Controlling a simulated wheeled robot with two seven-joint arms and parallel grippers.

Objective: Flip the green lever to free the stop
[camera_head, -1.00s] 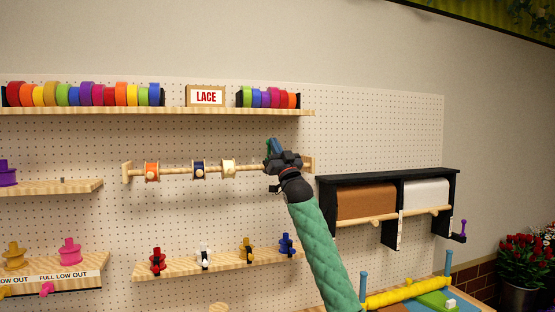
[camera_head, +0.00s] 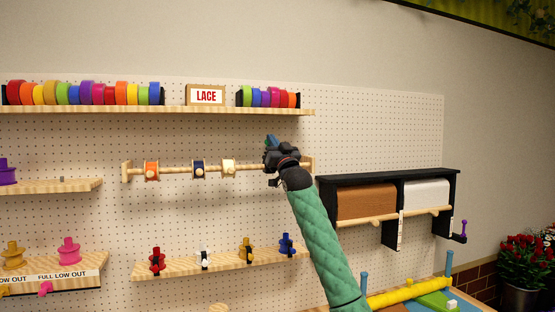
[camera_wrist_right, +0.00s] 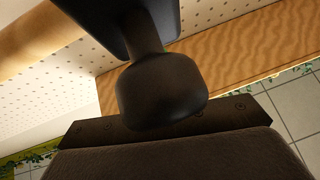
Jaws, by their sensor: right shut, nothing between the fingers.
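My right gripper (camera_head: 272,157) is shut and empty, at the right end of the wooden rod (camera_head: 182,170) on the pegboard. A small blue-green piece (camera_head: 270,141) shows just above and beside its tip. It is partly hidden, and I cannot tell if it is the green lever or whether the gripper touches it. No stop can be made out; the gripper covers that end of the rod. The right wrist view shows dark gripper parts (camera_wrist_right: 162,90) close up, with no lever in sight. My left gripper is not in view.
The rod carries an orange spool (camera_head: 151,171), a navy spool (camera_head: 199,170) and a cream spool (camera_head: 228,169). A shelf (camera_head: 200,111) with ribbon rolls runs above. A black paper-roll holder (camera_head: 390,178) is at right. A lower shelf (camera_head: 220,265) holds several coloured pieces.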

